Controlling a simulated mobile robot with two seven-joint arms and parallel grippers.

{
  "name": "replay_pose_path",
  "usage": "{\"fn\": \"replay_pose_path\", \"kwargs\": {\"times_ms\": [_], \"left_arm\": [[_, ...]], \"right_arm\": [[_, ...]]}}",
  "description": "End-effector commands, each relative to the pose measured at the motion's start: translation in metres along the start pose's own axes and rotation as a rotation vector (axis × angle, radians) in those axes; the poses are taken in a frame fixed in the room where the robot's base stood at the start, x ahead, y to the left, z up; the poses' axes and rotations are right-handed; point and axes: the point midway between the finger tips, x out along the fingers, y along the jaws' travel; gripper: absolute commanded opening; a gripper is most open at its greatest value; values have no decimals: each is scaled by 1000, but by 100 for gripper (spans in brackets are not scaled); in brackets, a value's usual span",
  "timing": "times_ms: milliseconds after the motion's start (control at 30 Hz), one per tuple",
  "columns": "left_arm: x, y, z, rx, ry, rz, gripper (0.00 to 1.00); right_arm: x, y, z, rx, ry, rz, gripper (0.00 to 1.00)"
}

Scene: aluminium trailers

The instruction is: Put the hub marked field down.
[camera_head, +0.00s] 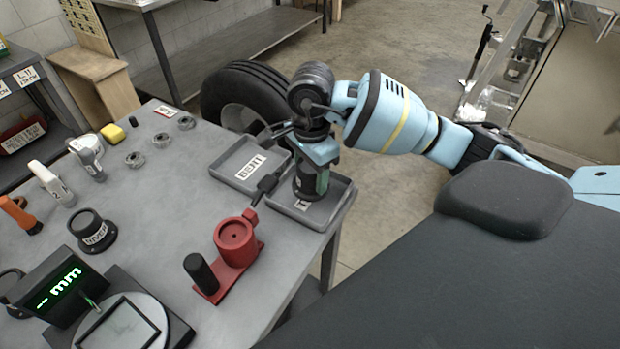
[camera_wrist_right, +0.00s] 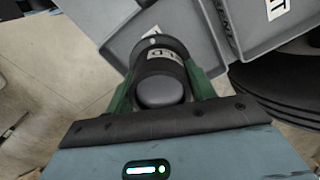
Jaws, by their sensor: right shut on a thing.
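My right gripper (camera_head: 311,178) points down and is shut on a dark round hub (camera_head: 303,188). In the right wrist view, the hub (camera_wrist_right: 160,68) sits between the green fingers, its white label partly showing "LD". The hub is over or in a grey tray (camera_head: 340,200) at the table's right edge; I cannot tell whether it touches the tray floor. This tray's label is mostly hidden. Another dark hub (camera_head: 93,232), labelled "RIVER" as far as I can read, stands on the table at left. My left gripper is out of view.
A tray labelled "BENT" (camera_head: 228,160) lies beside the held hub. A red fixture (camera_head: 236,250) stands in front. A tyre (camera_head: 245,92) is behind.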

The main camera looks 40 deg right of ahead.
Motion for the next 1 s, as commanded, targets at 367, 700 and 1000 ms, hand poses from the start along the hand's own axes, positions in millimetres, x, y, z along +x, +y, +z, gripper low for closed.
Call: {"fn": "replay_pose_path", "kwargs": {"times_ms": [367,700,1000], "left_arm": [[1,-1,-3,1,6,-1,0],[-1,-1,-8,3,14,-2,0],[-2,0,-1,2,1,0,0]], "right_arm": [[0,-12,-4,2,-1,-3,7],[34,-10,-3,0,-1,-4,7],[37,-10,-4,0,0,-3,7]]}}
